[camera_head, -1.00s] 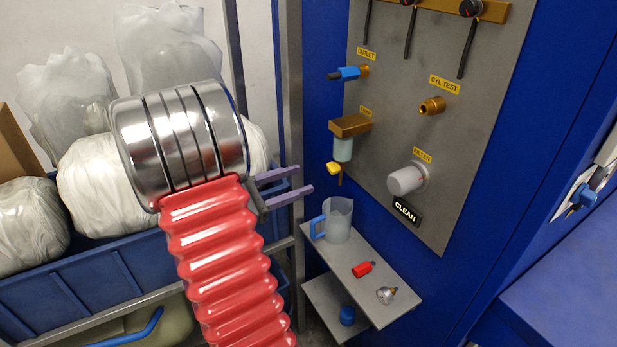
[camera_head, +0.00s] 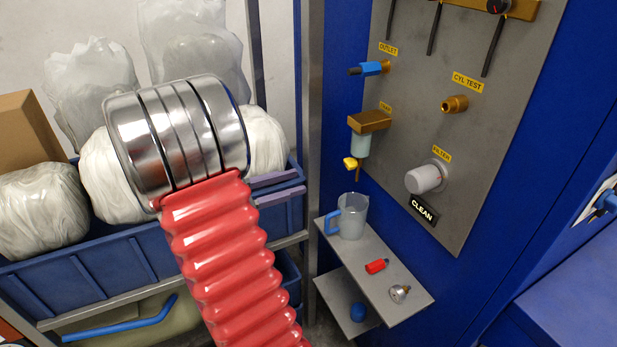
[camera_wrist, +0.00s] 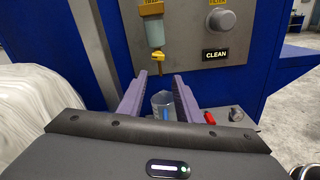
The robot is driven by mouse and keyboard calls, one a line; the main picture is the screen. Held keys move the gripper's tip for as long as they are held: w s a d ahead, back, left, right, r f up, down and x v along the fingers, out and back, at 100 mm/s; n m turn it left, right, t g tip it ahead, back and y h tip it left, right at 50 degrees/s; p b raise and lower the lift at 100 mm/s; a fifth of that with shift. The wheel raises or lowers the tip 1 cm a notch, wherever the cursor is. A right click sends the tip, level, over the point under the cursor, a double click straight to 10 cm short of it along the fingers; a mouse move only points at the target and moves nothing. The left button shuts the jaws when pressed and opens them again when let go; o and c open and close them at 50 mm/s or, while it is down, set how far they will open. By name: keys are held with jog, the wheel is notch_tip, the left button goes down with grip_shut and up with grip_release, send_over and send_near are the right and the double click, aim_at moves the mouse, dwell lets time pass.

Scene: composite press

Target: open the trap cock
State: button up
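The trap on the grey panel has a brass block (camera_head: 370,121), a pale green bowl (camera_head: 358,145) and a yellow cock (camera_head: 350,163) beneath it, with a thin brass outlet below. In the wrist view the cock (camera_wrist: 157,57) shows just beyond the fingertips and slightly above them, near the centre. My gripper (camera_head: 301,183) has purple fingers, apart and empty, left of the trap and below the cock's level in the head view. The wrist view also shows my gripper (camera_wrist: 160,84) open, with nothing between the fingers touching them.
A clear jug (camera_head: 352,217) with a blue handle stands on a small shelf (camera_head: 408,276) below the trap. A red part (camera_head: 377,266) and a gauge (camera_head: 399,293) lie there. A metal post (camera_head: 313,120) and blue crate (camera_head: 110,250) with wrapped bundles stand to the left.

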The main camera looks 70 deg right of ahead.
jog(key=a+m+t+y, duration=0.1)
jog(key=a, duration=0.2)
jog(key=a+t+y, duration=0.1)
jog(key=a, duration=0.2)
jog(key=a+m+t+y, duration=0.1)
jog(key=a+t, duration=0.1)
jog(key=a, duration=0.2)
jog(key=shift+w+f+m, duration=0.15)
jog(key=shift+f+m, duration=0.15)
jog(key=shift+f, duration=0.05)
grip_shut()
jog(key=w+a+r+m+t+y, duration=0.1)
jog(key=w+a+t+y, duration=0.1)
jog(key=a, duration=0.8)
jog(key=w+a+m+t+y, duration=0.1)
jog(key=w+a+t+y, duration=0.1)
jog(key=a+t+y, duration=0.2)
jog(key=w+a+r+m+t+y, duration=0.1)
jog(key=a+t+y, duration=0.3)
jog(key=a, duration=1.4)
jog(key=w+t, duration=0.1)
jog(key=t, duration=0.2)
jog(key=shift+w+r+m+t, duration=0.3)
jog(key=shift+w+r+m, duration=0.05)
jog(key=shift+m, duration=0.05)
jog(key=shift+s, duration=0.1)
